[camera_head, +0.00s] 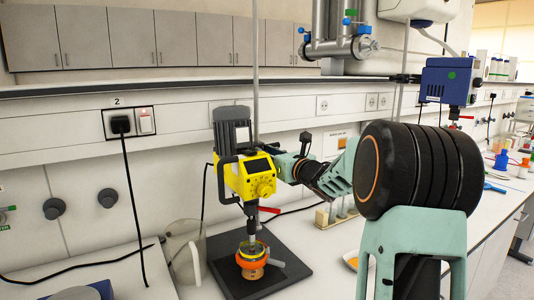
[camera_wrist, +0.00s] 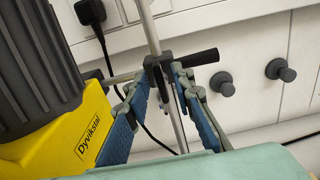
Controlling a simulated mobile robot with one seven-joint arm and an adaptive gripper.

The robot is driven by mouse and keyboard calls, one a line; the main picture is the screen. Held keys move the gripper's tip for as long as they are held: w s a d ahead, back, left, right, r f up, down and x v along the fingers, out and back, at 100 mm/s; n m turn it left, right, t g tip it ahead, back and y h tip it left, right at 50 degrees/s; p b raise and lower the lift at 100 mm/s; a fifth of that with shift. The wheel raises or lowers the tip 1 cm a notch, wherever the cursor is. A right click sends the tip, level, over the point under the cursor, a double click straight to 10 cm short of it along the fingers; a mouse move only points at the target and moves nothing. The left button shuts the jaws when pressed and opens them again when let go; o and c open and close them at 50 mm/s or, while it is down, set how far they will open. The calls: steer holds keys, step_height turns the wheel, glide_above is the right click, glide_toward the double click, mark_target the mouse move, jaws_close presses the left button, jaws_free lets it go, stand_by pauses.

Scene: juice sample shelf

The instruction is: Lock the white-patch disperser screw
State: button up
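A yellow disperser (camera_head: 245,178) with a grey motor stands in the middle of the head view, on a vertical rod. A black clamp (camera_wrist: 158,66) with a black screw handle (camera_wrist: 200,57) grips the metal rod (camera_wrist: 151,28). My gripper (camera_wrist: 160,76) is open, its blue-padded fingers on either side of the clamp area. Contact with the screw cannot be told. In the head view the fingertips are hidden near the disperser.
An orange vessel (camera_head: 252,255) sits under the disperser on a black base plate (camera_head: 288,268). A clear jug (camera_head: 184,250) stands to its left. Wall knobs (camera_head: 107,198) and a socket (camera_head: 130,122) line the back.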

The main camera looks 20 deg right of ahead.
jaws_close()
steer(key=shift+f+m+b, duration=0.1)
steer(key=shift+m+b, duration=0.3)
steer(key=m, duration=1.1)
steer(key=m+b, duration=0.1)
steer(key=m, duration=0.5)
steer(key=shift+d+f, duration=0.15)
steer(key=shift+d, duration=0.1)
stand_by(0.3)
